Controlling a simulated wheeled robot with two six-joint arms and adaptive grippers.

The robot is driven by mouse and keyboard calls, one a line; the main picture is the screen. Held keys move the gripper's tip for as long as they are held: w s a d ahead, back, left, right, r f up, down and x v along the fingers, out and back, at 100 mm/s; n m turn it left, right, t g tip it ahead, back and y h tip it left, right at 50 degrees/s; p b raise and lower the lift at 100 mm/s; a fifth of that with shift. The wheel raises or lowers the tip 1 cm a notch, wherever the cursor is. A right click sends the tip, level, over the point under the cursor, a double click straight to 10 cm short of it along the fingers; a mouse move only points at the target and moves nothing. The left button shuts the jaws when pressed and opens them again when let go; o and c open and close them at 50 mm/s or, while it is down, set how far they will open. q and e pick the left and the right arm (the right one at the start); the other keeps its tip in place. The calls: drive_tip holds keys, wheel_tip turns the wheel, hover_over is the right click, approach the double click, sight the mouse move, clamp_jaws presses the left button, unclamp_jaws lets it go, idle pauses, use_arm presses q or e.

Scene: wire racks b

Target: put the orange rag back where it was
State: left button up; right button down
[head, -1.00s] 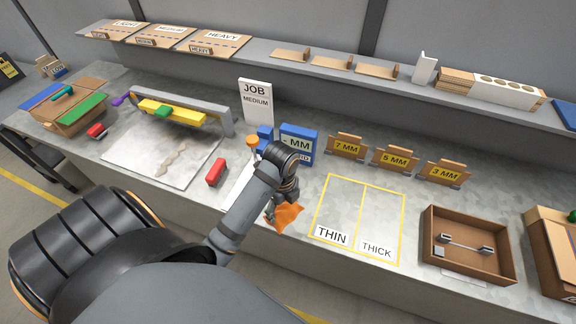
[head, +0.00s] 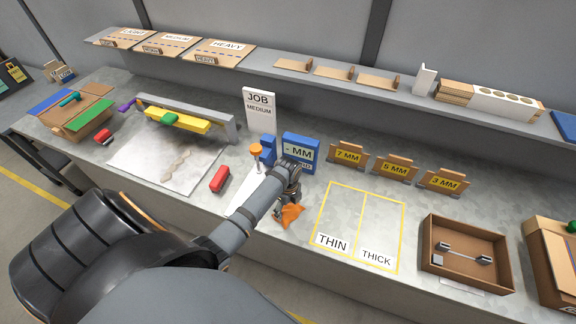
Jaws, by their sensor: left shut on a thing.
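The orange rag (head: 291,216) is at the front of the grey bench, left of the yellow-outlined THIN and THICK areas. My left gripper (head: 284,208) points down over it and is shut on it. The gripper and wrist hide part of the rag, and I cannot tell whether the rag touches the bench top. My right gripper is not in view.
A red block (head: 220,179) and an orange-topped tool (head: 257,152) are left of my arm. A blue MM box (head: 299,152) stands behind it. A cardboard tray (head: 428,249) is at right. The THIN and THICK areas (head: 361,218) are empty.

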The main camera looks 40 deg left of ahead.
sight(288, 206)
use_arm(q)
drive_tip(key=shift+f, duration=0.1)
drive_tip(key=o, duration=0.7)
drive_tip(key=shift+c, duration=0.2)
drive_tip(key=o, duration=0.4)
drive_tip(key=shift+c, duration=0.2)
wheel_tip(288, 206, up, 12)
drive_tip(key=b, duration=0.1)
drive_tip(key=shift+b, duration=0.3)
